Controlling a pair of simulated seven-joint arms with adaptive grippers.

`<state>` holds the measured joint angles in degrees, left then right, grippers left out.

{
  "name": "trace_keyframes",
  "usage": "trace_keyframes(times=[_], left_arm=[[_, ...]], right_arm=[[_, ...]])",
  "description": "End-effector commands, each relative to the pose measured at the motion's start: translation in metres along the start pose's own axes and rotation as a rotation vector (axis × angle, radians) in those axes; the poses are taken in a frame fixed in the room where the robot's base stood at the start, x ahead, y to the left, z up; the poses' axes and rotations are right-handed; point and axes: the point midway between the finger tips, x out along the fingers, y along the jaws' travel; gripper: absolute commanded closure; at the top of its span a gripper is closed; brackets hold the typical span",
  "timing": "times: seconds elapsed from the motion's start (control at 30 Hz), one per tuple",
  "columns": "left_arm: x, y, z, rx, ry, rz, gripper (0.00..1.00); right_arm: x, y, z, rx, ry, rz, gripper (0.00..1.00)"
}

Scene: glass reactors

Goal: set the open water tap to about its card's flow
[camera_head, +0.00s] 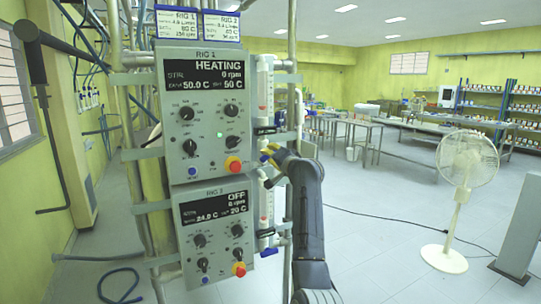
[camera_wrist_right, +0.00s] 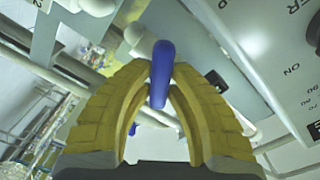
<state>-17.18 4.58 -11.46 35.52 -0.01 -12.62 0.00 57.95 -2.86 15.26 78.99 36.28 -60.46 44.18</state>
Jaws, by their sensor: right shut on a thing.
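My right gripper (camera_head: 268,160) has yellow fingers and is beside the rig 1 panel (camera_head: 205,112), at the foot of the upper flow tube (camera_head: 264,88). In the right wrist view its fingertips (camera_wrist_right: 158,92) are closed on the blue tap lever (camera_wrist_right: 162,70), whose upper end stands out beyond them. The tap body is mostly hidden by the fingers. The rig 1 card (camera_head: 177,24) hangs above the panel, and its flow line is too small to read surely. The float level in the tube is not clear. My left gripper is not in view.
The rig 2 panel (camera_head: 214,232) reads OFF below, with a second flow tube (camera_head: 264,205) and blue tap handle (camera_head: 268,251). The rig 2 card (camera_head: 221,25) is beside the other card. A white fan (camera_head: 466,165) stands right. Open floor lies between.

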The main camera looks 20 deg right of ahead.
Motion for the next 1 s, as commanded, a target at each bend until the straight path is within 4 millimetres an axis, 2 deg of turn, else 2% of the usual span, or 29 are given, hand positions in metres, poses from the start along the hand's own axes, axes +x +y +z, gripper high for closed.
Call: trace_keyframes(times=[0.4,0.7,0.73,0.9,1.0], left_arm=[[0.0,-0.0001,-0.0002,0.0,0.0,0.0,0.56],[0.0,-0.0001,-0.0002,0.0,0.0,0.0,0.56],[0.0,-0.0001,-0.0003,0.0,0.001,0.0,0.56],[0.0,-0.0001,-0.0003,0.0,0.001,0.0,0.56],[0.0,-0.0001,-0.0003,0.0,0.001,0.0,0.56]], right_arm=[[-0.0002,0.0001,-0.0007,-0.218,0.0,0.001,1.0],[0.0,-0.0007,0.0,-0.228,0.0,0.0,1.0],[0.0,-0.0006,-0.0001,-0.228,0.0,0.0,0.8],[0.0,-0.0008,0.0,-0.228,0.0,0.0,0.61],[0.0,-0.0008,0.0,-0.227,0.0,0.0,0.58]])
